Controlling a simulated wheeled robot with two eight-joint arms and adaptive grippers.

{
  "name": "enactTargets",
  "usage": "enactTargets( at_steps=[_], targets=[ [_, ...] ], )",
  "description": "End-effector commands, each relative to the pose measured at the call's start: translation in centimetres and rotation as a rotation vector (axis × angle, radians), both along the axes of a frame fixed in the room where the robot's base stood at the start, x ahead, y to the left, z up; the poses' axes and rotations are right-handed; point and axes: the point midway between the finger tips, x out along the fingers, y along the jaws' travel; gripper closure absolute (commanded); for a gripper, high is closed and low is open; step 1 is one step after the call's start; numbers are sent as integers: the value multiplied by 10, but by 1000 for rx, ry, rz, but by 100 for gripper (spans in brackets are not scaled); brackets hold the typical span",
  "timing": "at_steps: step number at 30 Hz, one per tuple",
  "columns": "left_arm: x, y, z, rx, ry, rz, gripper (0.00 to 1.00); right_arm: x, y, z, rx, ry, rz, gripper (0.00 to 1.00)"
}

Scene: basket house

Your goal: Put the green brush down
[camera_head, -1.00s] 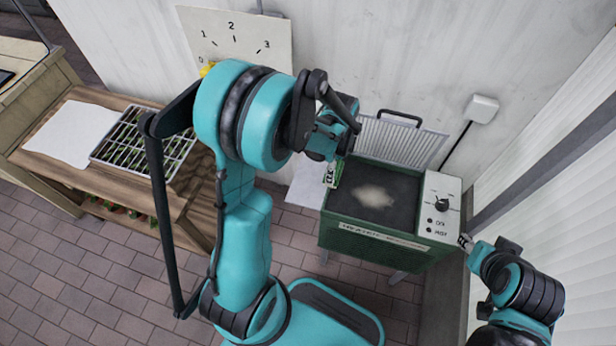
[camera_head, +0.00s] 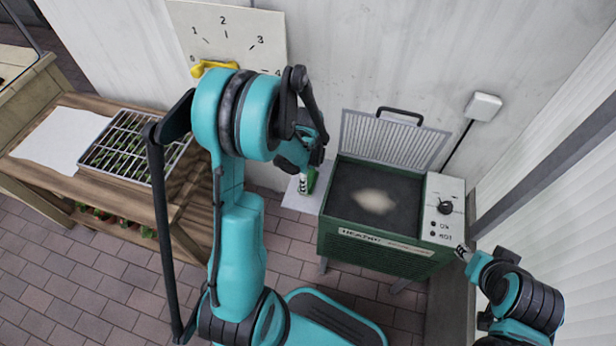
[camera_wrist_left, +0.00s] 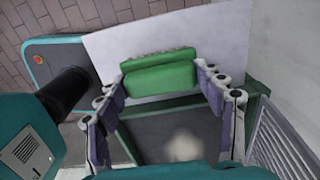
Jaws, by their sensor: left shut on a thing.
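The green brush (camera_wrist_left: 160,75) is between the fingers of my left gripper (camera_wrist_left: 168,85) in the left wrist view, and the gripper is shut on it. In the head view the green brush (camera_head: 312,180) shows partly below my left gripper (camera_head: 304,182), just left of the green heater box. A white sheet (camera_head: 299,199) lies behind and below the brush; I cannot tell whether the brush touches it. My right gripper (camera_head: 462,252) is at the front right corner of the heater box, small in view; its finger opening is unclear.
The heater box (camera_head: 385,243) has a raised ribbed lid (camera_head: 393,140) and a control panel with a knob (camera_head: 445,208). A wooden table (camera_head: 185,200) with a metal grid tray (camera_head: 130,148) stands left. A numbered board with a yellow lever (camera_head: 212,67) is on the wall.

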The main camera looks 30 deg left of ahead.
Motion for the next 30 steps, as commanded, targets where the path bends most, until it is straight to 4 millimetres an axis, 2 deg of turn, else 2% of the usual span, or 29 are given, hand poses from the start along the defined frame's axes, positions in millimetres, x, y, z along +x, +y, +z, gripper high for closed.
enactTargets(
  at_steps=[4,5,7,16,20,23,30],
  targets=[
    [0,0,-4,0,0,0,59,0,0,-4,0,0,0,60],
    [0,0,-4,0,0,0,29,0,0,-4,0,0,0,60],
    [0,0,-3,0,0,0,11,0,0,-3,0,0,0,60],
    [0,0,-2,0,0,0,11,0,0,-3,0,0,0,60],
    [0,0,4,0,0,0,11,0,0,3,0,0,0,60],
    [0,0,21,0,0,0,11,0,0,11,0,0,0,60],
    [0,0,77,0,0,0,11,0,0,34,0,0,0,60]
  ],
)
